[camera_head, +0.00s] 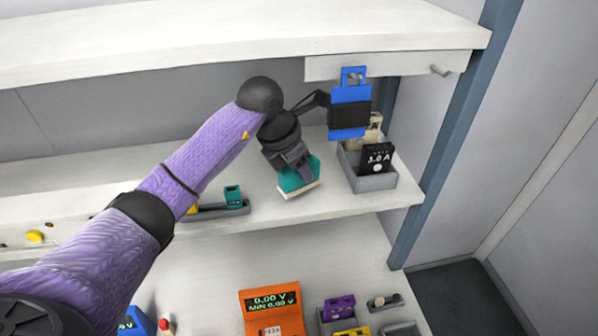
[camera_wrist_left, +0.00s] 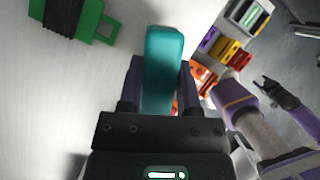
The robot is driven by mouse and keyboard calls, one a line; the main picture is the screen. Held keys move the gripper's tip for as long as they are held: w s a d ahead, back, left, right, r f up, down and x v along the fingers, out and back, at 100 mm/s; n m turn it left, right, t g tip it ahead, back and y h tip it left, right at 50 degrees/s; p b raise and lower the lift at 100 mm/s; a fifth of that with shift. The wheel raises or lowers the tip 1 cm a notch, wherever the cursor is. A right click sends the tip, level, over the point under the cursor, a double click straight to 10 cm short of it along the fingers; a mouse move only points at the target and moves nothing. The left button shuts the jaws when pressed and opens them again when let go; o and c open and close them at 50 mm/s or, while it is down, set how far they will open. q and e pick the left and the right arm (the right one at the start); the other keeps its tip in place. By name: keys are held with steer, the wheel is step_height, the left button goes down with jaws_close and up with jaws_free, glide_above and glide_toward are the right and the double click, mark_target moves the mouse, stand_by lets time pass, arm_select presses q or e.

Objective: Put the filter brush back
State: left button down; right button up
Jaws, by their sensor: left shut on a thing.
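My left gripper (camera_head: 292,160) is shut on a teal block with a pale strip along its lower edge, which looks like the filter brush (camera_head: 299,178). It is held tilted, in front of the shelf. In the left wrist view the teal block (camera_wrist_left: 162,70) stands between the two dark fingers (camera_wrist_left: 160,88). The pale strip is hidden there.
A blue black-banded piece (camera_head: 350,118) hangs from a board under the upper shelf, beside a bare peg (camera_head: 440,70). A grey bin (camera_head: 375,182) holds a black "3.0 A" block (camera_head: 377,160) and a beige piece. A grey holder (camera_head: 215,209) carries a small teal piece (camera_head: 232,195). An orange meter (camera_head: 270,312) stands below.

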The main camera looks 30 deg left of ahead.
mark_target(299, 180)
arm_select(q)
step_height(299, 180, down, 3)
steer(key=shift+s+r, duration=0.1)
steer(key=shift+f, duration=0.2)
steer(key=shift+f, duration=0.15)
steer(key=shift+c, duration=1.4)
jaws_free()
